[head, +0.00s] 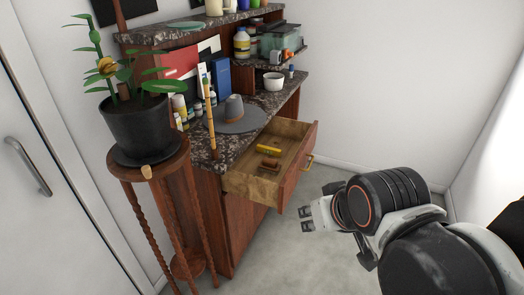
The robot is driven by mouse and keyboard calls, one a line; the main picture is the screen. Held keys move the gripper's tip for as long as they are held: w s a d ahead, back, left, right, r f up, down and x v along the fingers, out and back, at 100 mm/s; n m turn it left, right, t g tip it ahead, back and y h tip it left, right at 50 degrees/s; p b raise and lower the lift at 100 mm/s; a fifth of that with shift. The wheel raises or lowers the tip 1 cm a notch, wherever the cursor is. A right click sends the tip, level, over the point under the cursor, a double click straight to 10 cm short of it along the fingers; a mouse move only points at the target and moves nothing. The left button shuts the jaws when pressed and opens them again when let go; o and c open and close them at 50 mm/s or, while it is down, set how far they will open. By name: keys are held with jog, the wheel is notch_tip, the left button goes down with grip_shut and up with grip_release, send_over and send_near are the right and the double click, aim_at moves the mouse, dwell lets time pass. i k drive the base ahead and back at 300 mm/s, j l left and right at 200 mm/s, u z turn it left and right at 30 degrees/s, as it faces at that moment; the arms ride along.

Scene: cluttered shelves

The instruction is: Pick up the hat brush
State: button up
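An open wooden drawer (243,185) sticks out from the dark wood cabinet. In it lies a small reddish-brown object (270,162), which looks like the hat brush, though it is too small to be sure. A yellow object (267,149) lies just behind it. My gripper (306,219) is in front and to the right of the drawer, lower in the picture and apart from it. Its two dark fingertips stand apart with nothing between them.
A grey hat (235,108) lies on the cabinet's stone top, with a white bowl (273,81), bottles and books around it. A potted plant (150,130) on a tall wooden stand (172,180) is left of the drawer. The floor (275,260) before the cabinet is clear.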

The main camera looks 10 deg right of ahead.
aim_at(267, 165)
jog(key=i+l+u, duration=0.65)
jog(key=l+u, duration=0.2)
jog(key=l, duration=0.2)
jog(key=i+l+u, duration=0.15)
jog(key=l+u, duration=0.15)
jog(key=l, duration=0.1)
